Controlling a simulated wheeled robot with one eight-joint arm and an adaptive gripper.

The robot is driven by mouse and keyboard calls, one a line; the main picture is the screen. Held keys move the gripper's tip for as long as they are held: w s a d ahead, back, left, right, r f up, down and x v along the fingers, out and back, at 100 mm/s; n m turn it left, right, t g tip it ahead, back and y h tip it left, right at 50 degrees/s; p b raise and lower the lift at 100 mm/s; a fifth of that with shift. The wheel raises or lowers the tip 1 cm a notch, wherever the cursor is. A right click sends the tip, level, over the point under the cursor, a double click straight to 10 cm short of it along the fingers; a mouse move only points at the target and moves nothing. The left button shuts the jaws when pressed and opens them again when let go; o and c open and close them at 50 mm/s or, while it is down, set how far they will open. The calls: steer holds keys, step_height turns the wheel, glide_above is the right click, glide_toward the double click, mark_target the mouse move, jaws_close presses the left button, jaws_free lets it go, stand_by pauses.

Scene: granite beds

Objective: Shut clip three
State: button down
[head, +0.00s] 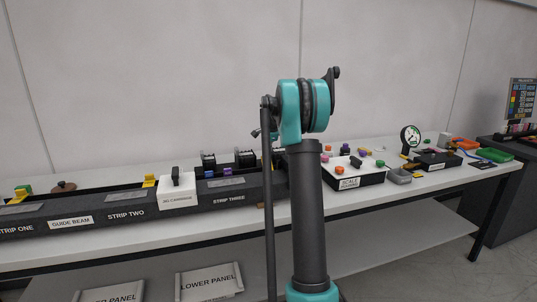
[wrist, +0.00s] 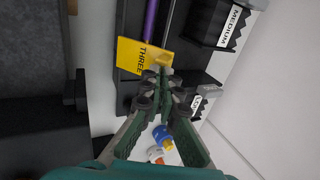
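Clip three is a yellow plate (wrist: 139,56) marked THREE in the upper middle of the wrist view, with a small raised tab (wrist: 165,59) at its right end. A purple rod (wrist: 151,20) runs up from behind the plate. My gripper (wrist: 161,80) has its two fingers drawn together in a narrow V, tips just below the tab. I cannot tell whether the tips touch it. No object shows between the tips. In the head view the black strip three beam (head: 232,193) is seen, but my arm hides its right end, clip three and my gripper.
Yellow clips stand at strip one (head: 20,196) and strip two (head: 149,181). A white carriage (head: 178,190) sits on the beam.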

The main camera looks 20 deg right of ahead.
steer(key=w+g, duration=0.1)
steer(key=w+f+g, duration=0.1)
steer(key=g, duration=0.1)
steer(key=w+g, duration=0.1)
steer(key=w, duration=0.1)
steer(key=shift+f, duration=0.25)
steer(key=shift+w+f, duration=0.75)
steer(key=shift+w, duration=0.15)
steer(key=shift+s, duration=0.1)
steer(key=shift+r, duration=0.15)
